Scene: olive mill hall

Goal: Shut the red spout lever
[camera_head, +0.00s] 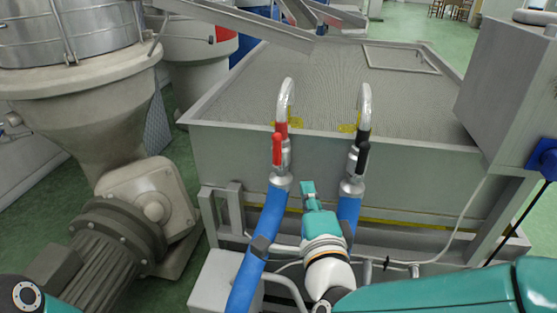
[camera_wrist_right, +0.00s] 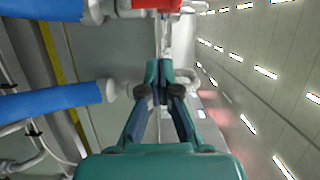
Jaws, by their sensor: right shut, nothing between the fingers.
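The red spout lever (camera_head: 277,148) hangs down along the front of the left metal spout (camera_head: 286,100), above a blue hose. In the right wrist view a red part, likely the lever (camera_wrist_right: 157,4), shows at the top edge, beyond my fingertips. My right gripper (camera_head: 307,187) is teal and shut with nothing in it; it is below and to the right of the red lever, between the two hoses. Its closed fingers also show in the wrist view (camera_wrist_right: 160,75). I see no contact with the lever. My left gripper is out of view.
A black lever (camera_head: 363,157) hangs on the right spout, close to my right gripper. Blue hoses (camera_head: 260,240) run down from both spouts. A grey metal vat (camera_head: 235,162) stands behind them. A motor and hopper (camera_head: 115,240) fill the left.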

